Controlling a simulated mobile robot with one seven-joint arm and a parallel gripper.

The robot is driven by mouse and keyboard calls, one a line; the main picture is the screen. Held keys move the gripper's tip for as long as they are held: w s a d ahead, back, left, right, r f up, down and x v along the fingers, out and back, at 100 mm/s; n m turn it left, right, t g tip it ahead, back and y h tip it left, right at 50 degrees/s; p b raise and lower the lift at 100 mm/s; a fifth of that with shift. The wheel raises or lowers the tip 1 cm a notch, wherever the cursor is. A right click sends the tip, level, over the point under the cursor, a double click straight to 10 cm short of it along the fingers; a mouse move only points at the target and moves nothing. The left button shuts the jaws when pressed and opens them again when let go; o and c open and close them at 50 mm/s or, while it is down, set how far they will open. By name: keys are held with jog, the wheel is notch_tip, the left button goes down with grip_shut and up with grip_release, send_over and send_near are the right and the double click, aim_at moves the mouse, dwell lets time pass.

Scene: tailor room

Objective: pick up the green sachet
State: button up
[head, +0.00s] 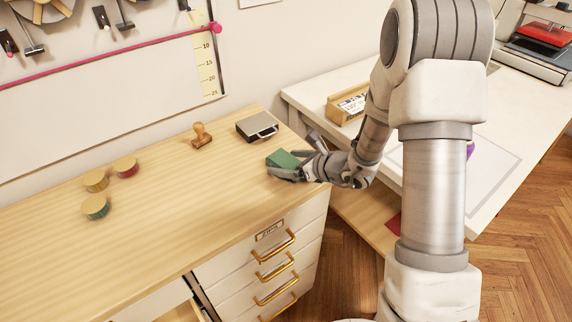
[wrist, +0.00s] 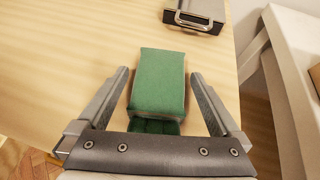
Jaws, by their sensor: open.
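The green sachet (wrist: 158,80) lies on the wooden counter top between the two open fingers of my gripper (wrist: 158,88) in the wrist view. There is a gap of counter between it and each finger. In the head view the green sachet (head: 283,158) shows near the counter's right edge, with my gripper (head: 291,158) around it. One finger hides part of its near side there.
A black and silver clip-like box (head: 257,126) and a wooden stamp (head: 201,135) stand behind the sachet. Several thread spools (head: 96,206) are at the left. The counter (head: 180,228) ends just right of my gripper; a white table (head: 480,195) stands beyond.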

jog(key=c, duration=1.3)
jog(key=shift+o, duration=0.2)
